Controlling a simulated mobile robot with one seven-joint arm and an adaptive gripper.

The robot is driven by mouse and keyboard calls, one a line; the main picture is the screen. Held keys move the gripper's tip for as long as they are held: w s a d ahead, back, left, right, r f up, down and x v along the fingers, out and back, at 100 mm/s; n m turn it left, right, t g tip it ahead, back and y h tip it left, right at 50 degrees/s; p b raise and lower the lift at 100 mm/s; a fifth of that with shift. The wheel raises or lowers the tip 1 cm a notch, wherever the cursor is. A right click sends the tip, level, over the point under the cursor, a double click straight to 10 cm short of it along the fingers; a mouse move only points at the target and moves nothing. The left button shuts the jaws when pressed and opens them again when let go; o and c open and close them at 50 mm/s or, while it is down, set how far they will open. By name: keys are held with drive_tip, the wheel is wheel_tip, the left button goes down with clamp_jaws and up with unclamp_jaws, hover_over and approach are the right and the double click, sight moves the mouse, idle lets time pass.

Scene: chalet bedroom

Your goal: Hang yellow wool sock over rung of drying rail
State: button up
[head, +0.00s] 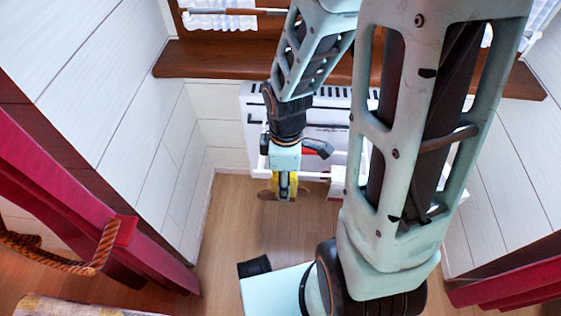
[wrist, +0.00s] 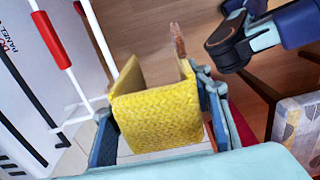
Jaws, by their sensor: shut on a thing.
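The yellow wool sock (wrist: 155,112) is held between the two fingers of my gripper (wrist: 158,125), which is shut on it. In the wrist view the sock is bent across the fingers, with one flap on each side and a brownish end on the right flap. In the head view the sock (head: 284,187) shows below my gripper (head: 284,176). The drying rail (wrist: 88,45) has thin white bars and a red section (wrist: 52,39). One white bar runs up to the left side of the sock. I cannot tell whether the sock touches or straddles it.
A white panel heater (head: 255,105) stands against the wall behind the rail, under a brown wooden sill (head: 205,58). White plank walls close in on both sides. The wood floor (head: 240,225) is clear below. A red post with an orange rope (head: 60,255) stands at left.

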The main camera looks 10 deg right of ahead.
drive_tip(key=shift+w+d+f+b, duration=0.3)
drive_tip(key=shift+w+d, duration=0.1)
drive_tip(key=shift+w, duration=0.9)
drive_tip(key=shift+w+d+f+b, duration=0.25)
drive_tip(key=shift+w+d, duration=0.2)
drive_tip(key=shift+w, duration=0.8)
drive_tip(key=shift+w+d+f+b, duration=0.2)
drive_tip(key=shift+w+d+b, duration=0.2)
drive_tip(key=shift+w, duration=0.9)
drive_tip(key=shift+w+d+f, duration=0.1)
drive_tip(key=shift+w+f, duration=0.1)
drive_tip(key=shift+f+b, duration=2.6)
drive_tip(key=shift+f, duration=3.65)
drive_tip(key=o, duration=1.2)
drive_tip(key=shift+o, duration=0.2)
